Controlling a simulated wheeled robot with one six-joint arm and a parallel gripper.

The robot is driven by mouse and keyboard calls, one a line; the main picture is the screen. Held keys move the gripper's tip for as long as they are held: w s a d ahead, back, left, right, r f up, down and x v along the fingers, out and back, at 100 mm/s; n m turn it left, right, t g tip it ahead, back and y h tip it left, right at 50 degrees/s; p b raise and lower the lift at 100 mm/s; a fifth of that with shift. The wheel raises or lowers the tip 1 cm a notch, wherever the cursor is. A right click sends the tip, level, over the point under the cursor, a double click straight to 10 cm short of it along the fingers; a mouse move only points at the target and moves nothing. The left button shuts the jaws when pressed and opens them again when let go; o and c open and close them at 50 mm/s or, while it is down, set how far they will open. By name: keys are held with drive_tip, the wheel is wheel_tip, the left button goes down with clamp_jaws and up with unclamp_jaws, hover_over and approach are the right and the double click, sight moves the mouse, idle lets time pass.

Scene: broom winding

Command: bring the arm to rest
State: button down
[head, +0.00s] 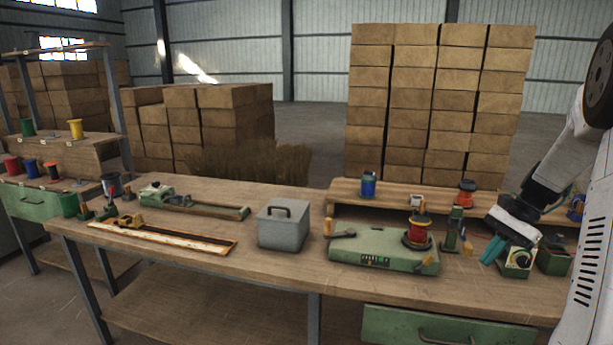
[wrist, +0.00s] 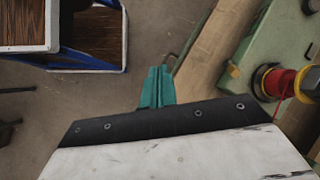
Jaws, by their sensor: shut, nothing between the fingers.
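My gripper (head: 492,250) is at the right end of the workbench in the head view, its teal fingers pointing down and left. In the wrist view the fingers (wrist: 157,87) are together, with nothing between them. They appear over the bench's front edge and the floor. My arm comes in from the right edge of the head view. The green winding machine (head: 375,250) stands left of my gripper, with a red spool (head: 417,234) on it. The machine also shows at the right of the wrist view (wrist: 258,45), apart from the fingers.
A small green box with a dial (head: 517,263) is close to my gripper. A raised shelf (head: 400,196) holds a blue pot (head: 368,184).

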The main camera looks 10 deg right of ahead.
drive_tip(key=s+a+r+n+h, duration=0.2)
drive_tip(key=s+a+n, duration=0.3)
drive_tip(key=a, duration=0.5)
drive_tip(key=s+a+r+n+h, duration=0.2)
drive_tip(key=s+a+r+n, duration=0.2)
drive_tip(key=s+a, duration=0.4)
drive_tip(key=s+a+r+n+t+h, duration=0.1)
drive_tip(key=s+a+r+n, duration=0.3)
drive_tip(key=a, duration=0.8)
drive_tip(key=shift+s+a+n+h, duration=0.25)
drive_tip(key=shift+s+n+h, duration=0.75)
drive_tip(key=shift+s, duration=0.55)
